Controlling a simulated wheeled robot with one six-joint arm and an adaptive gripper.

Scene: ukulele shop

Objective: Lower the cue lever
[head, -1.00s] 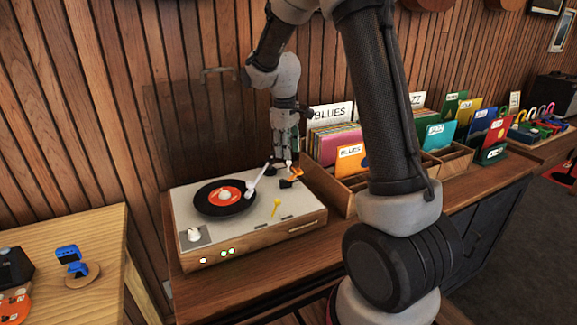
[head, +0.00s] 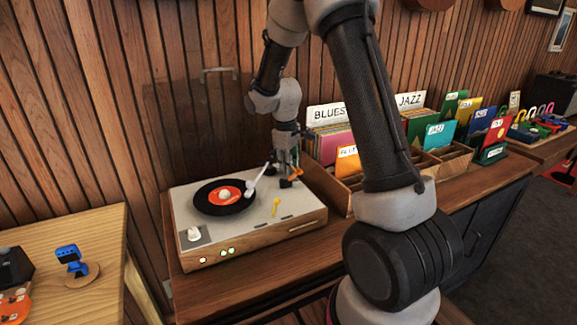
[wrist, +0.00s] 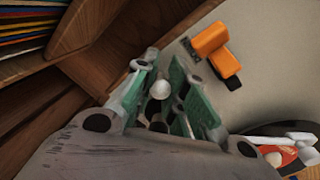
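The record player (head: 250,232) has a black record with an orange label (head: 223,196) and a white tonearm (head: 258,181) whose head end is at the record's right edge. A small yellow lever (head: 276,206) stands near the front.
Record crates with a BLUES divider (head: 327,115) stand close to the player's right; their wooden side (wrist: 88,40) is near my gripper. A white knob (head: 194,234) is at the deck's front left. A wooden table (head: 60,235) with a blue item (head: 70,258) is at the left.

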